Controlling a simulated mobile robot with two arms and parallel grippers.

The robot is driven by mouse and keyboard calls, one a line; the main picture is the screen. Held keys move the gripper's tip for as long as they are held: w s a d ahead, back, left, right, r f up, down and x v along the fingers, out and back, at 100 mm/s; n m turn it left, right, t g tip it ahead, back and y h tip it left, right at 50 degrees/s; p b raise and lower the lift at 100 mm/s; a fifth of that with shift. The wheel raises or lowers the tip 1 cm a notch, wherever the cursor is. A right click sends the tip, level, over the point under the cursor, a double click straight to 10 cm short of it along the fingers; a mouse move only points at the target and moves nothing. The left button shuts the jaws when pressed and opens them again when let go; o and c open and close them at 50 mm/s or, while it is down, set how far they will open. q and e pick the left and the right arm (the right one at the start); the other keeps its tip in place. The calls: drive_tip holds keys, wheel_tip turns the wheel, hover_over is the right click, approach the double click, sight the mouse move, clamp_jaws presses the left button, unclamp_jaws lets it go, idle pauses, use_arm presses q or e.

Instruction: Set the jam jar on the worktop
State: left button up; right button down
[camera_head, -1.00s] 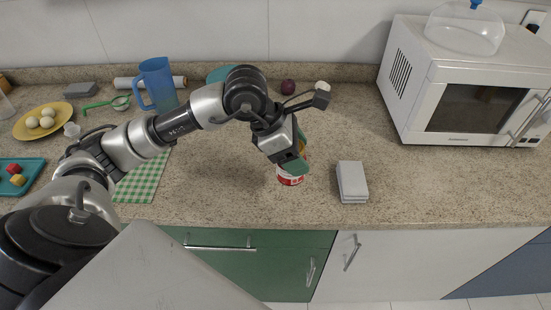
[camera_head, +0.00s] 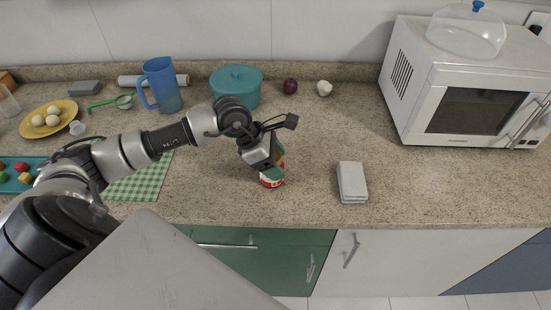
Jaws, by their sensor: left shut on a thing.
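The jam jar (camera_head: 272,182), with a red and white label, is in the head view near the middle of the worktop. My left gripper (camera_head: 271,166) is shut on it from above, and the gripper and wrist hide much of its upper part. The jar looks upright. I cannot tell whether its base touches the worktop (camera_head: 315,135) or hangs just above it. My right gripper is not in view.
A teal pot (camera_head: 236,84), blue jug (camera_head: 160,84), onion (camera_head: 290,86) and garlic (camera_head: 324,88) stand behind. A white microwave (camera_head: 465,90) stands at the right. A green checked cloth (camera_head: 145,180) lies left.

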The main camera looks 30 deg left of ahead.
use_arm(q)
drive_tip(key=o, duration=1.1)
drive_tip(key=shift+f, duration=0.1)
drive_tip(key=shift+r, duration=0.25)
drive_tip(key=shift+b+v, duration=1.5)
drive_tip(key=shift+v, duration=4.4)
drive_tip(key=shift+d, duration=0.1)
